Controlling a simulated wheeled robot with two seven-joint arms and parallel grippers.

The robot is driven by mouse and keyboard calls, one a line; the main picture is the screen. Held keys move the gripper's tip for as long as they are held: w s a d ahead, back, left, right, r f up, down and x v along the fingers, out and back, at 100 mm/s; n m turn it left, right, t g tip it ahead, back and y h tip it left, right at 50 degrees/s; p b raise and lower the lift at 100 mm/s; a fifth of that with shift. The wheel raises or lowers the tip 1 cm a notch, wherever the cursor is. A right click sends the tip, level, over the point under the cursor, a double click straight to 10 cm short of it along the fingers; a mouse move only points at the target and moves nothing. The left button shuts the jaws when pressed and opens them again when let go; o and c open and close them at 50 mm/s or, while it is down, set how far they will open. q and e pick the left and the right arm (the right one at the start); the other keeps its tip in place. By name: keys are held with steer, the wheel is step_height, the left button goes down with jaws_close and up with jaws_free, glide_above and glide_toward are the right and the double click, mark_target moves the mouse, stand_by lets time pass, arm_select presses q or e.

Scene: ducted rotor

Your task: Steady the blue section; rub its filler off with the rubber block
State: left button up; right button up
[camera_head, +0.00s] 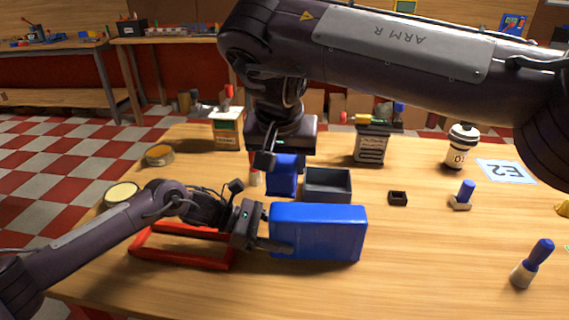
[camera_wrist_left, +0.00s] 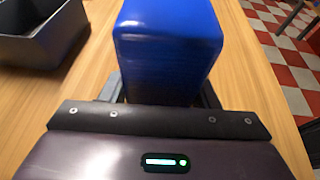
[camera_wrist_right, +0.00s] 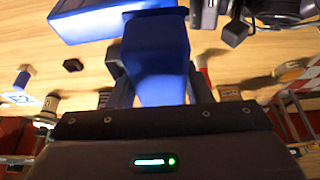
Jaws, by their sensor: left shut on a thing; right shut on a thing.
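The blue section (camera_head: 318,232) is a large rounded block at the front middle of the table. My left gripper (camera_head: 262,240) is shut on its left end; in the left wrist view the section (camera_wrist_left: 168,48) sits between the fingers. My right gripper (camera_head: 279,158) points down behind the section and is shut on a smaller blue block (camera_head: 283,178), seemingly the rubber block. In the right wrist view this block (camera_wrist_right: 156,60) is between the fingers, with the section (camera_wrist_right: 88,18) beyond it. I cannot make out any filler, and cannot tell whether block and section touch.
A dark open box (camera_head: 328,186) stands just behind the section. A red frame (camera_head: 180,258) lies under my left arm. Two blue-handled tools (camera_head: 533,262) (camera_head: 463,194) and a small dark holder (camera_head: 397,198) stand to the right. The table's front right is mostly clear.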

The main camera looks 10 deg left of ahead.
stand_by(0.4)
arm_select(q)
steer(key=o, duration=1)
